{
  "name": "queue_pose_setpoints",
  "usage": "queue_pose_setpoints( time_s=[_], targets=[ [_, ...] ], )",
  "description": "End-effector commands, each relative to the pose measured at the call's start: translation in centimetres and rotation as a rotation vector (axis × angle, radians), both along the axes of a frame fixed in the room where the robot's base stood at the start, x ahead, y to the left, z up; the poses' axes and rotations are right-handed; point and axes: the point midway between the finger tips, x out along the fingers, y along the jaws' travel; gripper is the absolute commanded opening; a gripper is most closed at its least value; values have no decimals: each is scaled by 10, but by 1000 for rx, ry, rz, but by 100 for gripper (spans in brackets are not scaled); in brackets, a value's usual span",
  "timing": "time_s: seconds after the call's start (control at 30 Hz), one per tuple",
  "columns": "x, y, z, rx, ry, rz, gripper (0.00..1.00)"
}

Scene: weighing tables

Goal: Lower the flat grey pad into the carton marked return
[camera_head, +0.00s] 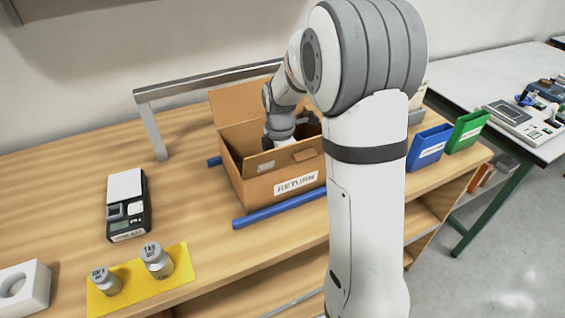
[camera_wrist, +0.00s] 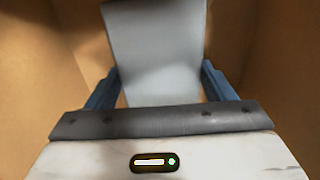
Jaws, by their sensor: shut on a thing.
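The carton (camera_head: 255,190) marked RETURN stands on the wooden table with its flaps up. My gripper reaches down into it, and its fingers are hidden behind the carton's front wall in the head view. In the wrist view, my gripper (camera_wrist: 160,95) is shut on the flat grey pad (camera_wrist: 155,55), with a blue finger at each side of it. Brown carton walls surround the pad there. The pad does not show in the head view. I cannot tell whether the pad touches the carton's floor.
Blue rails (camera_head: 280,211) lie by the carton. A scale (camera_head: 128,205), a yellow mat (camera_head: 180,262) with two metal weights (camera_head: 156,260), and a white block (camera_head: 36,290) are at the left. Blue (camera_head: 428,147) and green (camera_head: 467,131) bins stand right. A grey metal frame (camera_head: 150,125) stands behind.

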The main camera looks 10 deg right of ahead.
Motion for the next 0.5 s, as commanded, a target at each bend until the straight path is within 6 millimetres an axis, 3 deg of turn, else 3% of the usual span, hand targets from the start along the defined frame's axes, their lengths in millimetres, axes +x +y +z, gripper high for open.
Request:
queue_pose_setpoints(
  time_s=[0.1,0.13,0.4,0.5],
  targets=[
    [0,0,0,0,0,0,55],
    [0,0,0,0,0,0,78],
    [0,0,0,0,0,1,100],
    [0,0,0,0,0,1,100]
  ],
)
